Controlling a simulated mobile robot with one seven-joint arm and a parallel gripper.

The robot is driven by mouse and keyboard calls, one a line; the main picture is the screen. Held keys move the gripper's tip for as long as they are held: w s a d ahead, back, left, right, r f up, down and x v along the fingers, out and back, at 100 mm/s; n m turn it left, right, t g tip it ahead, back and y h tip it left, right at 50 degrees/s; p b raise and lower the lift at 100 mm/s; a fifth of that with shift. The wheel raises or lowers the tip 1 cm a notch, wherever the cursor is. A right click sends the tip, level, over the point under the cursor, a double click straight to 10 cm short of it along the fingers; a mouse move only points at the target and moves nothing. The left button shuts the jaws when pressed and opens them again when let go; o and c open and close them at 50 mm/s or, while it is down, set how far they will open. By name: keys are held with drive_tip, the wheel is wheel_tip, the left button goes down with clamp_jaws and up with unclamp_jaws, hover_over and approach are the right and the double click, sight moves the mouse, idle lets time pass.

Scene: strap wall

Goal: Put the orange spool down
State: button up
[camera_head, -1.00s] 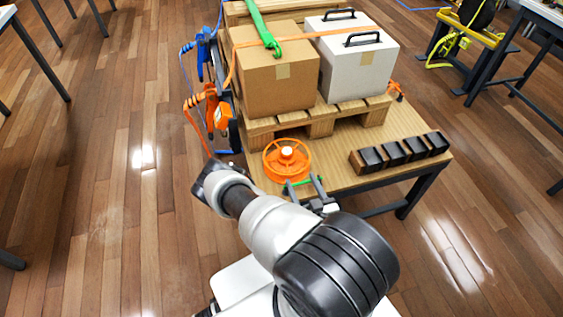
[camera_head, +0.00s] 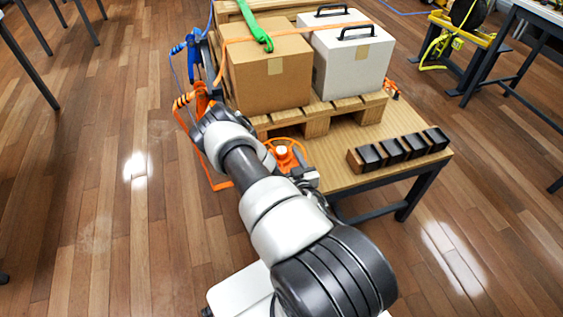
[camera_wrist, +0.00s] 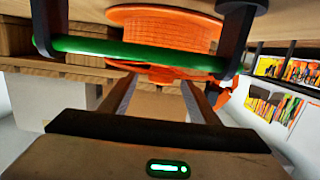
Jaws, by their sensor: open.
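The orange spool (camera_head: 285,150) sits at the front left of the wooden table, partly hidden behind my arm in the head view. It also shows at the top of the wrist view (camera_wrist: 165,28), which looks upside down. My gripper (camera_wrist: 157,82) is open, its two grey fingers apart with no object clearly held between them. Its fingertips lie close to the spool's orange top in the picture; I cannot tell whether they touch. A green bar (camera_wrist: 140,52) on two dark posts crosses in front of the spool in the wrist view. My arm mostly hides the gripper in the head view.
A cardboard box (camera_head: 267,68) and a white case (camera_head: 350,60) stand on a pallet (camera_head: 345,110) behind the spool. Several dark blocks (camera_head: 400,150) line the table's right side. The tabletop (camera_head: 340,160) between spool and blocks is clear. Orange gear hangs at the left.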

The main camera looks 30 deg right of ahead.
sight(283, 152)
drive_tip(key=x, duration=0.3)
drive_tip(key=shift+w+r, duration=0.15)
drive_tip(key=shift+w, duration=0.05)
clamp_jaws()
